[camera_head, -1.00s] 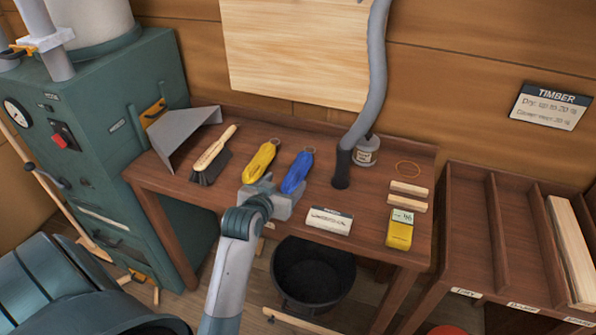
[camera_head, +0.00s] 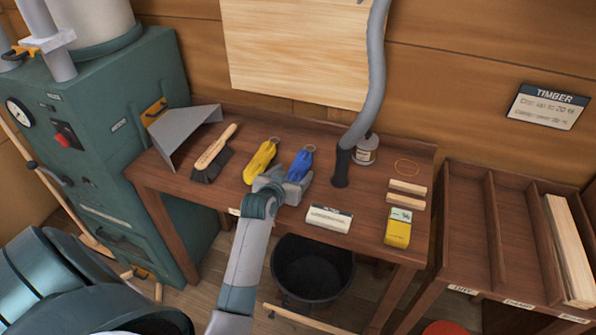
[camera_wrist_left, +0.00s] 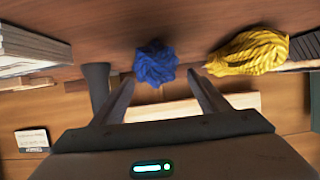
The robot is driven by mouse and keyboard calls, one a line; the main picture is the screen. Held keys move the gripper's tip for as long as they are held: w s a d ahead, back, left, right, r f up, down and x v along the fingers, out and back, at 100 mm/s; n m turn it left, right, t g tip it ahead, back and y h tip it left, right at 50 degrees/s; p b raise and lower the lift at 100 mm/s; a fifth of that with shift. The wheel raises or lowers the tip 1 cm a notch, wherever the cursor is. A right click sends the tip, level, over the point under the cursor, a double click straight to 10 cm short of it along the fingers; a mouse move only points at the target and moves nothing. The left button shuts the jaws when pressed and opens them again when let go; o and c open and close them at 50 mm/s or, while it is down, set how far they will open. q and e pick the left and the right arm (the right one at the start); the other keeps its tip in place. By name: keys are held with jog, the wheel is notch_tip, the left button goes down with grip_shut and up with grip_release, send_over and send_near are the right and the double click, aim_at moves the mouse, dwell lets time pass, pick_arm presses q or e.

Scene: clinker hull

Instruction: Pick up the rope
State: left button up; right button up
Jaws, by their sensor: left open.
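Two hanks of rope lie on the brown workbench (camera_head: 365,225). The yellow rope (camera_head: 261,160) lies left of the blue rope (camera_head: 301,162), each with a small ring at its far end. My left gripper (camera_head: 287,180) is open at the near end of the blue rope and hides part of it. In the left wrist view the blue rope (camera_wrist_left: 156,64) shows end-on beyond and between the two open fingers (camera_wrist_left: 162,88), with no visible grip on it. The yellow rope (camera_wrist_left: 248,53) is to the right there. My right gripper is not in view.
A brush (camera_head: 214,152) lies left of the ropes. A grey hose (camera_head: 370,105) ends right of them beside a small jar (camera_head: 367,149). A black bucket (camera_head: 312,272) stands below.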

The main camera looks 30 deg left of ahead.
aim_at(298, 164)
pick_arm(q)
jog(key=shift+w+a+f+p, duration=0.1)
jog(key=shift+w+p, duration=0.2)
jog(key=shift+w, duration=0.15)
jog(key=shift+f+p+x, duration=0.25)
jog(key=shift+p+x, duration=0.4)
jog(key=shift+x, duration=1.5)
jog(key=shift+s, duration=0.15)
jog(key=shift+c, duration=0.5)
jog(key=c, duration=1.2)
jog(key=shift+r, duration=0.1)
notch_tip(298, 164, up, 10)
jog(key=shift+f+b, duration=0.1)
jog(key=shift+b, duration=1)
